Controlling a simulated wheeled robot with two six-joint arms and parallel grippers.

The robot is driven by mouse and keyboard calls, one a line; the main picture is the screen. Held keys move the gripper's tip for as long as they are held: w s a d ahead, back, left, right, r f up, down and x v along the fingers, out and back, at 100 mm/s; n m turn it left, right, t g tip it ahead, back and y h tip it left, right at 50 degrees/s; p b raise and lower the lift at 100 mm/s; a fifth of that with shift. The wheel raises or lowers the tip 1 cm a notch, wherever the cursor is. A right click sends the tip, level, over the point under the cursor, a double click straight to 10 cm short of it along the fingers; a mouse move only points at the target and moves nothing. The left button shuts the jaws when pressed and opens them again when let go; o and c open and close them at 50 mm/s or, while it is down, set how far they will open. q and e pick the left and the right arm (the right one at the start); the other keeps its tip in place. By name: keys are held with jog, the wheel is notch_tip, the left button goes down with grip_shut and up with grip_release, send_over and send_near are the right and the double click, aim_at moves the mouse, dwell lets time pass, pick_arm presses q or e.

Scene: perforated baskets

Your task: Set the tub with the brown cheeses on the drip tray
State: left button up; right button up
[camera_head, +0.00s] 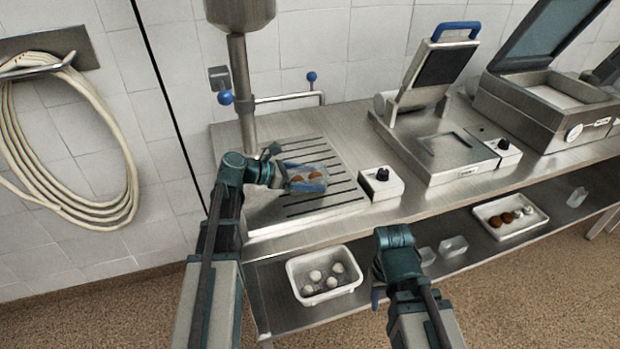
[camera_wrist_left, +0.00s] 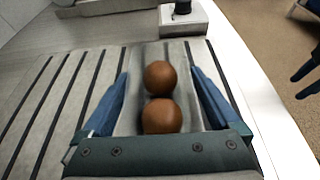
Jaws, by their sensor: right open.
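A small clear tub (camera_head: 306,167) with two brown cheeses (camera_head: 315,175) is over the slotted metal drip tray (camera_head: 335,200) on the counter. I cannot tell whether its base touches the slats. My left gripper (camera_head: 303,180) has its blue fingers on the two sides of the tub. In the left wrist view the tub (camera_wrist_left: 182,52) sits between both fingers, with the brown cheeses (camera_wrist_left: 160,78) in a row inside. The fingers look pressed to its walls. My right gripper (camera_head: 378,287) is open and empty in front of the lower shelf.
A white perforated basket (camera_head: 290,268) with several white balls stands on the lower shelf. Another basket (camera_head: 478,212) there holds brown and white balls. Empty clear tubs (camera_head: 453,247) lie between. A knob box (camera_head: 381,184) stands right of the drip tray; a post (camera_head: 243,100) rises behind it.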

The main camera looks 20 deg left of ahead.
pick_arm(q)
jog(key=shift+r, duration=0.1)
jog(key=shift+r+p, duration=0.25)
jog(key=shift+p, duration=0.05)
jog(key=p+v, duration=0.4)
jog(key=v, duration=0.6)
jog(key=shift+s+a, duration=0.15)
jog(key=shift+a, duration=0.05)
jog(key=shift+s+a+r, duration=0.2)
jog(key=shift+s+a, duration=0.2)
jog(key=shift+a, duration=0.15)
jog(key=shift+s+f, duration=0.1)
